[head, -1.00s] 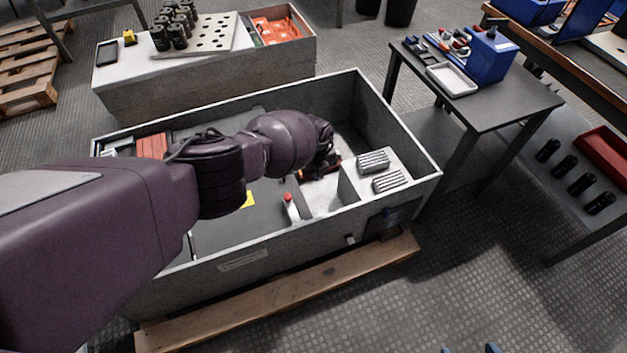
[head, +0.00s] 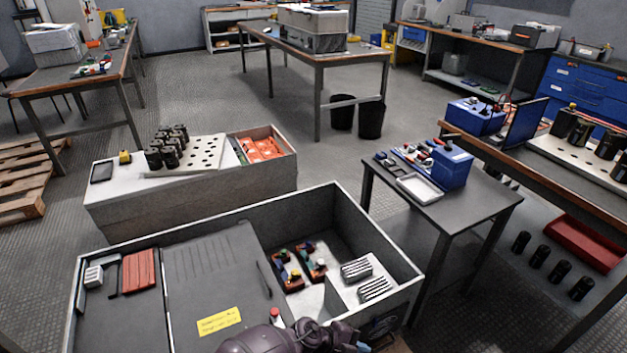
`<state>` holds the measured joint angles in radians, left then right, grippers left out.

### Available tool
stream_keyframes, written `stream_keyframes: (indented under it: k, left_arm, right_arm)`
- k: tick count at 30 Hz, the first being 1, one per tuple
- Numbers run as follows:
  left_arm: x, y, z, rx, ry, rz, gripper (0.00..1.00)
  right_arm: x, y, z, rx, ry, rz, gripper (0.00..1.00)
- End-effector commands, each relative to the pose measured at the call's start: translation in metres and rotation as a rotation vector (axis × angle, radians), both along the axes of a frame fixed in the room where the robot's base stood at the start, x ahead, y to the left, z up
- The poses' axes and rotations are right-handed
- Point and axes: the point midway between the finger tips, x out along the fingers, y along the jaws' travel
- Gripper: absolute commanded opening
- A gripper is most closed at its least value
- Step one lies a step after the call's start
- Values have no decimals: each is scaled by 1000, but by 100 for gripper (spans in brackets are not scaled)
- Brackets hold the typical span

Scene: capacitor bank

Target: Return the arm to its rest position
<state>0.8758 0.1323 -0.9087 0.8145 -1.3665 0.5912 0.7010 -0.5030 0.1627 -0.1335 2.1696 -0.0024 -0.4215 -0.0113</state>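My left arm shows at the bottom edge, in front of the open grey cabinet (head: 235,215). Its dark purple wrist is cut off by the picture edge. My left gripper (head: 352,338) is a dark shape just right of the wrist, low at the cabinet's near wall. Its fingers are not clear, so I cannot tell whether it is open or holds anything. My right gripper is not in view.
Inside the cabinet are a grey panel (head: 215,275) with a yellow label (head: 219,321), red-brown fuse-like parts (head: 288,270), ribbed blocks (head: 357,269) and a red-topped part (head: 275,315). A bench (head: 195,200) stands behind and a small table (head: 470,205) to the right.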

Motion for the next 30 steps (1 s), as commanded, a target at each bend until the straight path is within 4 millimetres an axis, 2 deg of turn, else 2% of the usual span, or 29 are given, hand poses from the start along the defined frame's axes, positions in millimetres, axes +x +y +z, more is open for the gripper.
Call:
stream_keyframes:
  k: [1, 5, 8, 14, 23, 30]
  left_arm:
    - [-8, -2, 13, -66, 9, 57, 0]
    - [-23, -1, 36, -212, 39, 216, 0]
    - [-30, 8, 53, -307, 62, 350, 0]
    - [-41, 47, 82, -451, 115, 636, 0]
    - [-69, 143, 112, -566, 208, 1072, 0]
    - [-115, 234, 129, -585, 300, 1394, 0]
  right_arm:
    - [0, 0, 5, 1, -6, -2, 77]
    - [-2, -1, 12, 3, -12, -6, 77]
    - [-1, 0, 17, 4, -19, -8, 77]
    - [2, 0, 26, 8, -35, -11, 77]
    - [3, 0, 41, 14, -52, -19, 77]
    - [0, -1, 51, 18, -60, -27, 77]
